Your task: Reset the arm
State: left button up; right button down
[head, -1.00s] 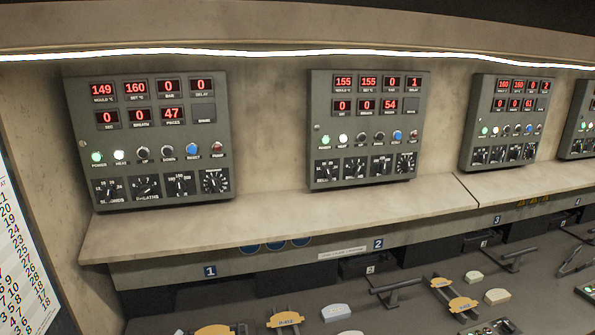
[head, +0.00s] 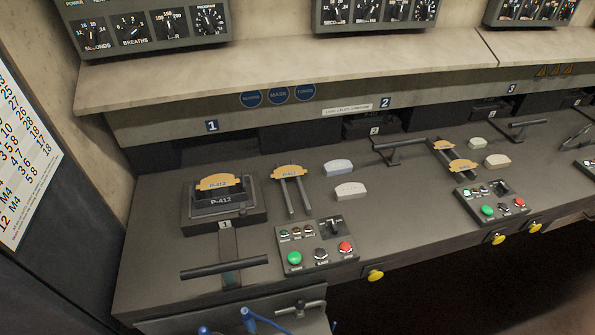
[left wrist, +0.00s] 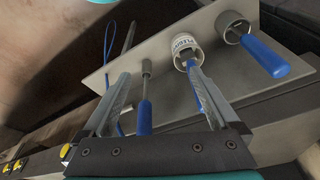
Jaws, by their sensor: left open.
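My left gripper (left wrist: 157,72) shows in the left wrist view, with its two fingers apart and pointing up the picture. Beyond the fingers is a grey tool rack (left wrist: 130,62). A blue-handled tool (left wrist: 145,112) appears between the fingers, and I cannot tell whether either finger touches it. A second blue handle (left wrist: 265,56) hangs in a ring holder at the right. The head view shows neither gripper. My right gripper is in neither view.
In the head view, the workbench (head: 160,280) carries a P-412 press mould (head: 222,205), a button panel (head: 318,245), and orange and pale brake shoes (head: 338,167). A dark bar handle (head: 225,267) stands at the front left. The rack with blue handles (head: 248,318) is at the bottom edge.

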pick_arm(q)
jog(key=s+f+b, duration=0.3)
jog(key=f, duration=0.7)
jog(key=s+f+b, duration=0.3)
jog(key=f, duration=0.8)
jog(key=s+a+f+g+b, duration=0.1)
jog(key=s+a+f+b, duration=0.2)
jog(key=s+f+b, duration=0.4)
jog(key=s+f, duration=0.5)
jog(key=f, duration=0.2)
jog(key=shift+f+g, duration=0.25)
jog(key=shift+g, duration=0.15)
